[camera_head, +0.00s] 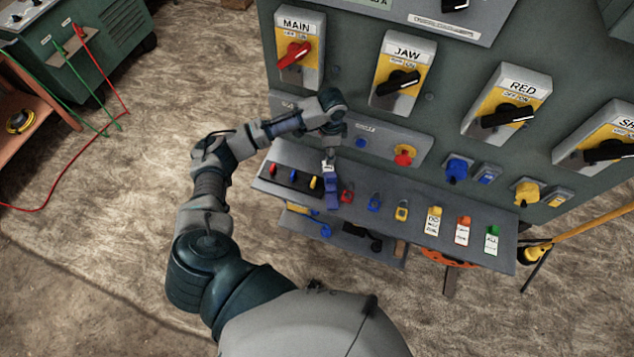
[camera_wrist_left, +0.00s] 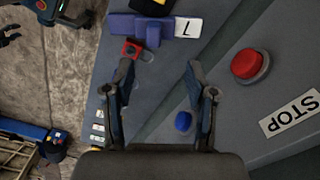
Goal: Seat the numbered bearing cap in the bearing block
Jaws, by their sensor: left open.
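I can make out no numbered bearing cap or bearing block in either view. My left gripper (camera_head: 332,146) is open and empty above the back of a grey shelf (camera_head: 460,234) under a control panel. In the left wrist view its fingers (camera_wrist_left: 161,68) stand apart over the shelf and panel edge. A blue piece (camera_head: 332,192) with a white tag lies just below the gripper; in the wrist view it is a cross-like shape (camera_wrist_left: 122,24) with a tag lettered L (camera_wrist_left: 188,27). A red padlock (camera_head: 347,194) lies beside it. My right gripper is not in view.
The green panel (camera_head: 345,102) has MAIN (camera_head: 293,54), JAW (camera_head: 398,83) and RED (camera_head: 508,115) switches. Several padlocks and tags line the shelf. A red button (camera_wrist_left: 246,64) by a STOP label and a blue button (camera_wrist_left: 183,122) are close to the gripper.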

